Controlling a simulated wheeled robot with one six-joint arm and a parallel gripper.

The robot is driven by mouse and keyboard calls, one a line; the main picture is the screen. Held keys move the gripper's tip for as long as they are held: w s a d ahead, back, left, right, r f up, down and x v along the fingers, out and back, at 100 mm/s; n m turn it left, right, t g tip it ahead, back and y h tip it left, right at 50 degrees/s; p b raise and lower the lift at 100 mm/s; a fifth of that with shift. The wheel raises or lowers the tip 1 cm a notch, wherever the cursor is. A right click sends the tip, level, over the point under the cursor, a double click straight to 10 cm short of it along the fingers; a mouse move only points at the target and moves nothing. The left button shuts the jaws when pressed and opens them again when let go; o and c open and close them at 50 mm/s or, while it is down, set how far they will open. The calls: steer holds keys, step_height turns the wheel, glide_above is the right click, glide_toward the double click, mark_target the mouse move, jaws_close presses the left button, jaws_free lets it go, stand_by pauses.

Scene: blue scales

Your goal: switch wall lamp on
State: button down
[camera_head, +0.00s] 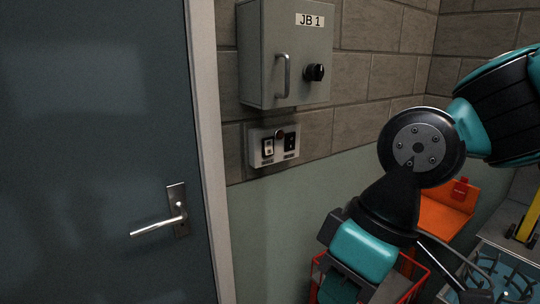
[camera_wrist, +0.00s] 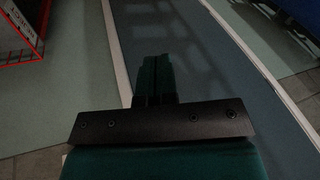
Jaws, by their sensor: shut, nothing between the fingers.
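A small light-grey switch box (camera_head: 274,145) is fixed on the wall below the JB 1 cabinet, right of the door. It has a white-framed rocker at left, a dark round part at the top middle and a dark rocker at right. No lamp is clearly visible, and whether the switch is on cannot be told. In the head view my arm hangs at the right, below and apart from the switch box, and the fingertips are out of frame.
A grey cabinet (camera_head: 288,50) marked JB 1, with handle and black knob, juts out above the switch box. A dark door (camera_head: 95,120) with a lever handle (camera_head: 160,226) stands at left. An orange bin (camera_head: 446,212) and red wire crate (camera_head: 408,284) are at right.

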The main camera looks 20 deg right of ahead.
mark_target(270, 153)
steer(key=w+n+t+y+b, duration=0.35)
steer(key=w+n+t, duration=0.5)
steer(key=w, duration=0.85)
steer(key=w+d+r+n+t+h+b, duration=0.1)
steer(key=w+d+r+n+t+h, duration=0.1)
steer(key=w+d+n+t, duration=0.4)
steer(key=w+d+t, duration=0.1)
steer(key=w+d, duration=0.1)
steer(key=w, duration=0.1)
steer(key=shift+d+r+b, duration=0.15)
steer(key=shift+d+b, duration=0.15)
steer(key=shift+d, duration=0.05)
steer(key=shift+h, duration=0.25)
steer(key=p+x, duration=0.2)
steer(key=x, duration=0.2)
steer(key=p+x, duration=0.3)
steer(key=x, duration=0.1)
steer(key=p+x, duration=0.2)
steer(key=x, duration=0.2)
steer(key=shift+w+a+r+p, duration=0.1)
steer(key=shift+w+r+p, duration=0.1)
steer(key=shift+w+p, duration=0.15)
steer(key=shift+w+a+f, duration=0.2)
steer(key=shift+w, duration=0.35)
